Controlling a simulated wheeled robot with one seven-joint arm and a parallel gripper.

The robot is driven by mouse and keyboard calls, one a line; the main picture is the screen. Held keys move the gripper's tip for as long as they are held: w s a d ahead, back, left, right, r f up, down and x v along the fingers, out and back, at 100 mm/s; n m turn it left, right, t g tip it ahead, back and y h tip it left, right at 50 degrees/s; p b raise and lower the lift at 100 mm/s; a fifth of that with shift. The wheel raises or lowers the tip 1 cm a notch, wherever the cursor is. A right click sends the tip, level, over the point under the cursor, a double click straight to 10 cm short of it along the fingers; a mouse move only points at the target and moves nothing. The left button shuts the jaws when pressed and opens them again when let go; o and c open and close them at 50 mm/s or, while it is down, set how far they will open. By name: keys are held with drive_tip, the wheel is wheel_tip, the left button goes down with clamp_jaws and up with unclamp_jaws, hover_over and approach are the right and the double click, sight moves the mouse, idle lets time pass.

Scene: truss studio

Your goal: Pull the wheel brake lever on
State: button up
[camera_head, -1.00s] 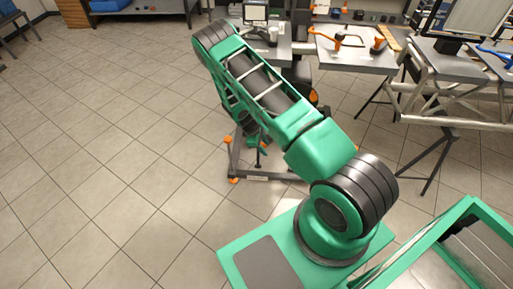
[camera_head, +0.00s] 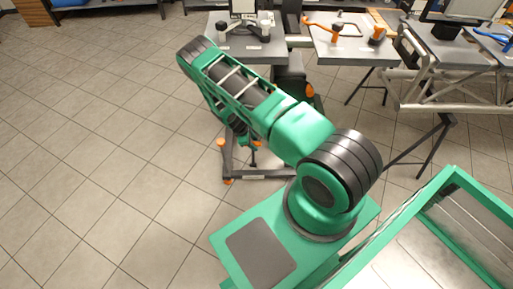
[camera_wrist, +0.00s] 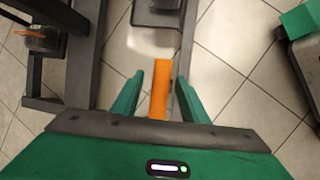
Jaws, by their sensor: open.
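An orange lever (camera_wrist: 160,86) stands out in the wrist view, directly between the two green fingers of my gripper (camera_wrist: 157,97). The gripper is open, with floor tile showing in gaps beside the lever, so I see no clear contact. The lever is near a dark grey wheeled frame (camera_wrist: 85,58), whose caster (camera_wrist: 42,38) with an orange part is at the left. In the head view the frame (camera_head: 228,163) stands on the floor beyond my arm. My arm hides the gripper and most of the lever area there.
A grey worktop (camera_head: 240,50) carries a screen and tools behind my arm. Another table (camera_head: 350,52) holds orange-handled tools, and a metal truss (camera_head: 425,85) rests on trestles at right. Tiled floor (camera_head: 90,150) at left is clear.

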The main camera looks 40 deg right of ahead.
hover_over(253, 155)
drive_tip(key=d, duration=0.3)
wheel_tip(253, 155, down, 5)
clamp_jaws()
